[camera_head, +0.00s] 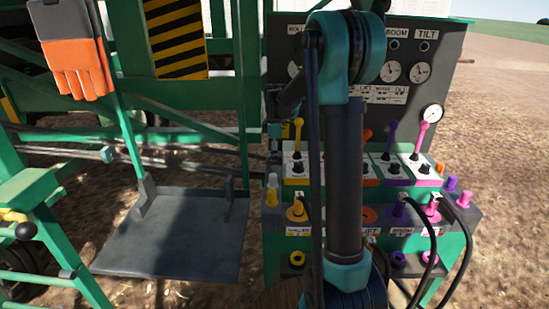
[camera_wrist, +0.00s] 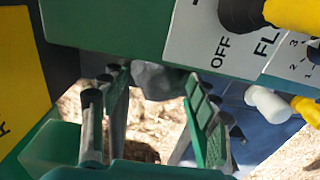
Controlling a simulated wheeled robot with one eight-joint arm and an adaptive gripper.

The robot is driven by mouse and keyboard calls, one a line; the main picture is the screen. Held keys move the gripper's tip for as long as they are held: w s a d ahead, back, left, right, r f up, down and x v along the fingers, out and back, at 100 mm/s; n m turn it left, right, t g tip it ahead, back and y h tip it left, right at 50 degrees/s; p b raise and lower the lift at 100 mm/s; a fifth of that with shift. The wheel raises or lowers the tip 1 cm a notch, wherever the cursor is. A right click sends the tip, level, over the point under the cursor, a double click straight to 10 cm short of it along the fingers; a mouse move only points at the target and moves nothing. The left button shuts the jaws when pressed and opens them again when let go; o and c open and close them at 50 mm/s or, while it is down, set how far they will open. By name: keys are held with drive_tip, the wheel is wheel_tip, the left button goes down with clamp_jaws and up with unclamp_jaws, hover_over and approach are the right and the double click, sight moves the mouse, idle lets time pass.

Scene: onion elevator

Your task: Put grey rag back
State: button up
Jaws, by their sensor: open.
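A grey, crumpled piece that looks like the grey rag (camera_wrist: 163,80) shows in the wrist view, beneath the edge of the green and white panel and between my fingers. My gripper (camera_wrist: 155,108) is open, with one finger on each side of it. I cannot tell whether either finger touches it. In the head view my gripper (camera_head: 274,143) is small, at the left edge of the control stand, and I cannot make out the rag there. The panel hides the rag's upper part in the wrist view.
The control stand (camera_head: 468,260) carries coloured levers, gauges and hoses. A yellow lever (camera_head: 298,133) stands close to my gripper. A grey platform (camera_head: 175,240) is at left, and orange gloves (camera_head: 78,66) hang on the green frame. In the wrist view a white peg (camera_wrist: 268,103) lies right of my fingers.

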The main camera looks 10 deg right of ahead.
wheel_tip(320, 180, up, 12)
drive_tip(key=shift+r, duration=0.15)
idle(0.5)
